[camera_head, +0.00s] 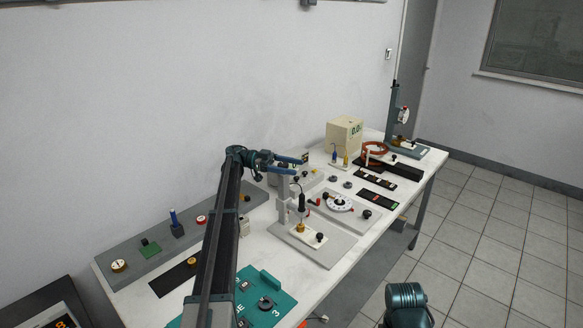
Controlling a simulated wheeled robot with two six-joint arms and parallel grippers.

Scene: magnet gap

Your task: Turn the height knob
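The grey stand (281,201) rises from a grey base plate (330,250) in the middle of the table, with a dark probe-like part (301,202) held at its front. A black knob (320,237) sits on a pale block on that plate. Another black knob (367,214) is at the right of the dial plate. I cannot tell which knob is the height knob. My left gripper (302,166) is above the stand, pointing right, its two blue fingers apart and nothing seen between them. My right gripper is not in view.
A white dial (338,201) lies right of the stand. A cream box (344,134) and a red coil (375,149) are farther back. A teal board (268,300) and a grey strip with knobs (135,262) are nearer. The wall runs along the table's left side.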

